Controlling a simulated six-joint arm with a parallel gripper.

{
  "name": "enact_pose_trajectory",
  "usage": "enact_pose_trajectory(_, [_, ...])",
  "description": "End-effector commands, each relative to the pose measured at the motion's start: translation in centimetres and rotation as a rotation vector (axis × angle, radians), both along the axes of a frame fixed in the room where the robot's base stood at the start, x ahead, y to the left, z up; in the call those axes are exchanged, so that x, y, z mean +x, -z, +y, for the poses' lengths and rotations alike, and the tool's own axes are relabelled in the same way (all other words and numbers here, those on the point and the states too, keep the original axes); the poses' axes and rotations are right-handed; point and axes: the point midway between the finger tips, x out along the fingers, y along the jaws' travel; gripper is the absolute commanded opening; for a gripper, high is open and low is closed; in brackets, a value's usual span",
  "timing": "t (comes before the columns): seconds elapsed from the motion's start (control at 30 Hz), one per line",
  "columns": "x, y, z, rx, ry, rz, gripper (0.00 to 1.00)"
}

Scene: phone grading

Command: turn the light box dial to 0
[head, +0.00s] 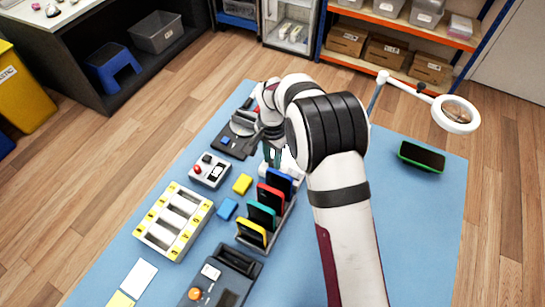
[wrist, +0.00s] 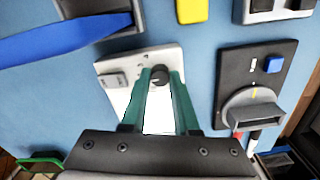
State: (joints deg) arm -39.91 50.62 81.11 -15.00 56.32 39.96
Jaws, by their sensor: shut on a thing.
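The light box (wrist: 112,88) is a white box with a bright panel, below the middle in the wrist view. Its dial (wrist: 159,76) is a small round black knob near its far edge. My gripper (wrist: 159,80) has its green fingers on either side of the dial and is shut on it. The dial's number marks are too small to read. In the head view my gripper (head: 272,156) points down at the light box (head: 290,164), which is mostly hidden behind my arm; the dial cannot be made out there.
A black device (wrist: 228,72) with a blue button and big grey knob stands right of the light box. A rack of coloured phones (head: 266,212) stands close by; its blue phone (wrist: 65,40) reaches in from the left. A green-edged phone (head: 421,157) lies on the blue mat (head: 420,220).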

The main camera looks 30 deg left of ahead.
Motion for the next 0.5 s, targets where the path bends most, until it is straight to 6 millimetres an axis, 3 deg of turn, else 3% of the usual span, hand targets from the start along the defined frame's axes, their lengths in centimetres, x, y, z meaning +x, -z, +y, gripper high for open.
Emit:
enact_pose_trajectory(0.27, [-0.01, -0.04, -0.02, 0.0, -0.031, 0.0, 0.0])
enact_pose_trajectory(0.5, [-0.01, -0.05, -0.02, -0.001, -0.169, 0.001, 0.0])
